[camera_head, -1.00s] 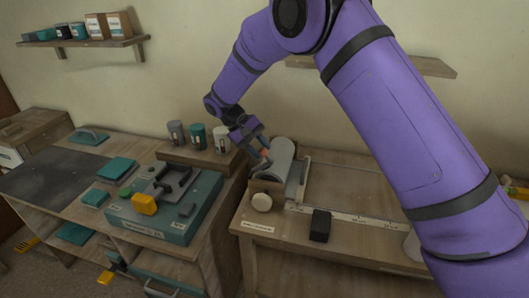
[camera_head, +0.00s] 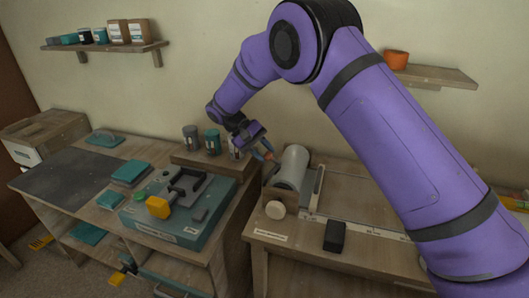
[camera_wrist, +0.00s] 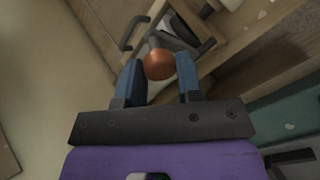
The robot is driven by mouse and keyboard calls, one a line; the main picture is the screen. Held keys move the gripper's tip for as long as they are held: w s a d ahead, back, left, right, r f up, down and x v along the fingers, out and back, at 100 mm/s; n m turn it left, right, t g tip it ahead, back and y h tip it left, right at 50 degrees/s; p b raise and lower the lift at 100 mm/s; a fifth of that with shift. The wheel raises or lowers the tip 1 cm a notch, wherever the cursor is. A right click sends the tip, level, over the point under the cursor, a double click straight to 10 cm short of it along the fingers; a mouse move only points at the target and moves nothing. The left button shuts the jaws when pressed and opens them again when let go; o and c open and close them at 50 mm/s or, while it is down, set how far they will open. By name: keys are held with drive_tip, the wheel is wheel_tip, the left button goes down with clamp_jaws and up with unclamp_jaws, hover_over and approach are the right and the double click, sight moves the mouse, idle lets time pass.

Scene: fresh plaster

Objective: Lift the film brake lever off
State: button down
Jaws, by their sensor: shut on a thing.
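The film brake lever shows as a round copper-orange knob (camera_wrist: 159,64) in the wrist view, with a short grey stem beyond it. My gripper (camera_wrist: 160,76) is shut on the knob, one blue-grey finger on each side. In the head view my gripper (camera_head: 262,151) is at the left of the pale film roll (camera_head: 293,168), above its wooden holder. A bit of the orange lever (camera_head: 269,156) shows at the fingertips. I cannot tell whether the lever's lower end still touches the holder.
A round cream knob (camera_head: 275,209) is on the holder's front. A black block (camera_head: 334,236) lies on the right bench.

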drive_tip(key=shift+s+a+f, duration=0.2)
drive_tip(key=shift+a+f, duration=0.1)
drive_tip(key=c, duration=0.8)
unclamp_jaws()
drive_tip(key=shift+w+a, duration=0.1)
drive_tip(key=shift+r, duration=0.1)
drive_tip(key=v, duration=1)
drive_tip(key=shift+w+a+r, duration=0.1)
drive_tip(key=shift+a+r, duration=0.1)
